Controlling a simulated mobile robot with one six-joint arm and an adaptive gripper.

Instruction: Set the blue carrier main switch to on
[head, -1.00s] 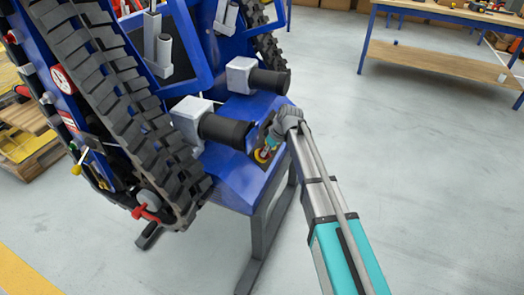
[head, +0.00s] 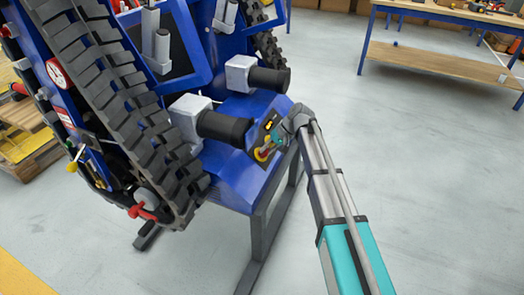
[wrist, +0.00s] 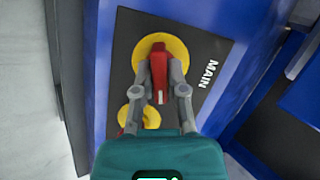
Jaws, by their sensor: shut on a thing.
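The blue carrier (head: 232,172) stands at the left and middle of the head view. A dark panel (wrist: 207,75) on it bears the label MAIN. Beside the label is the main switch, a red handle (wrist: 159,66) on a round yellow plate (wrist: 180,45). My gripper (wrist: 160,80) is shut on the red handle, one finger on each side. The handle lies roughly along the gripper's line in the wrist view and has a white mark near its end. My gripper also shows at the panel in the head view (head: 272,145).
A second yellow plate (wrist: 151,116) with a red part sits close below, partly hidden by my gripper. Black cylinders (head: 222,128) and a track (head: 125,110) lie left of the panel. A workbench (head: 440,66) stands at the back right. Floor is clear between.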

